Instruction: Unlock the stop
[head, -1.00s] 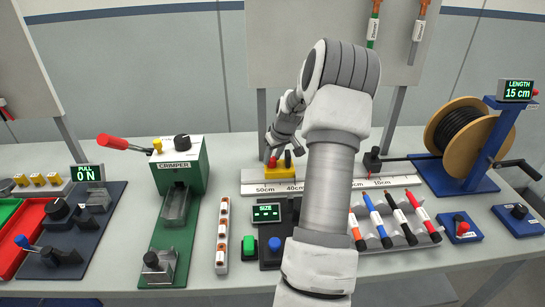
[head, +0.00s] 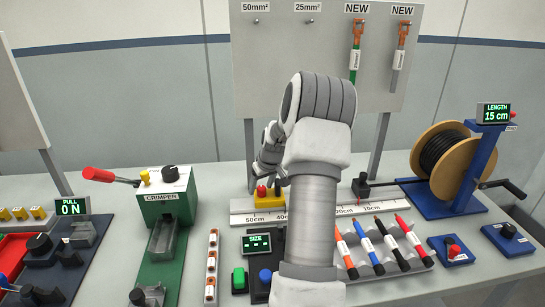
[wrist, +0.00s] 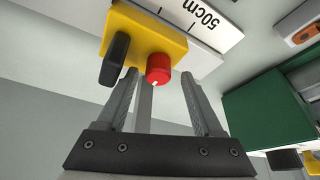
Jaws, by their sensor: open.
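The stop is a yellow block (head: 268,200) on the white ruler (head: 240,218), near the 50cm and 40cm marks. It carries a red knob (wrist: 158,68) and a black lever (wrist: 115,60), both clear in the wrist view, where the yellow body (wrist: 150,35) fills the upper middle. My gripper (wrist: 160,76) is open and empty, its fingertips close to the red knob, which appears between them. I cannot tell whether they touch it. In the head view my gripper (head: 268,172) is just above the stop, partly hidden by my forearm.
A green crimper (head: 168,205) stands left of the ruler. A black block (head: 361,188) sits further right on it. Markers (head: 385,245) in a rack, a SIZE display (head: 256,243) and a cable spool (head: 447,155) are nearby.

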